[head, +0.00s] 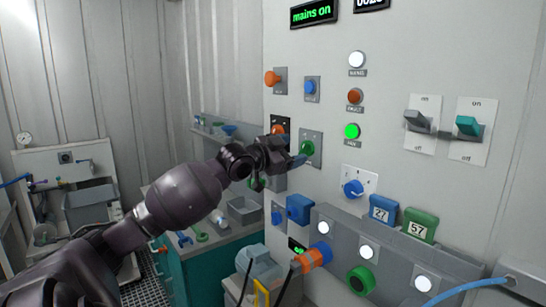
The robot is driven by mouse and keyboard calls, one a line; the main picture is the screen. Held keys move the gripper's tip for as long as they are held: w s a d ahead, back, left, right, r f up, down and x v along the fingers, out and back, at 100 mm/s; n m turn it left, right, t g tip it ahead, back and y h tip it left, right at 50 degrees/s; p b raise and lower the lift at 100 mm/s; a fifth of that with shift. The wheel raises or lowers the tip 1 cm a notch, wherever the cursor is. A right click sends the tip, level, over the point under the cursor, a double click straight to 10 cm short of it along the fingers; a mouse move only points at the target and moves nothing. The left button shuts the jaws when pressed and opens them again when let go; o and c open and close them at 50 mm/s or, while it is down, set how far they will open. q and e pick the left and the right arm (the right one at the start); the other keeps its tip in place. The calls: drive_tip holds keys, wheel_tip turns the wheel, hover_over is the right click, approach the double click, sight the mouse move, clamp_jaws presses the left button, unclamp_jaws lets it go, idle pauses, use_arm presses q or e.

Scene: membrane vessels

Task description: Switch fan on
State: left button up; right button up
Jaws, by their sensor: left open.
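My left gripper (298,158) is open and reaches in from the left to the wall panel. Its fingers are at the green knob (307,148) on a grey plate; I cannot tell whether they touch it. Two lever switches marked on and off stand at the right: one with a grey lever (416,119), one with a teal lever (467,125). No readable label shows which control is the fan's. My right gripper is not in view.
A "mains on" display (314,13) is at the top. An orange knob (271,78) and a blue knob (310,87) sit above my gripper. Below are a blue dial (353,188), blue and green tags, and a protruding grey ledge (450,260) with lamps. A blue hose runs bottom right.

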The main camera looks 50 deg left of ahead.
use_arm(q)
drive_tip(key=s, duration=0.6)
drive_tip(key=shift+s+a+b, duration=0.25)
drive_tip(key=shift+s+b, duration=0.05)
drive_tip(key=shift+b, duration=0.05)
drive_tip(key=shift+r, duration=0.1)
idle(0.4)
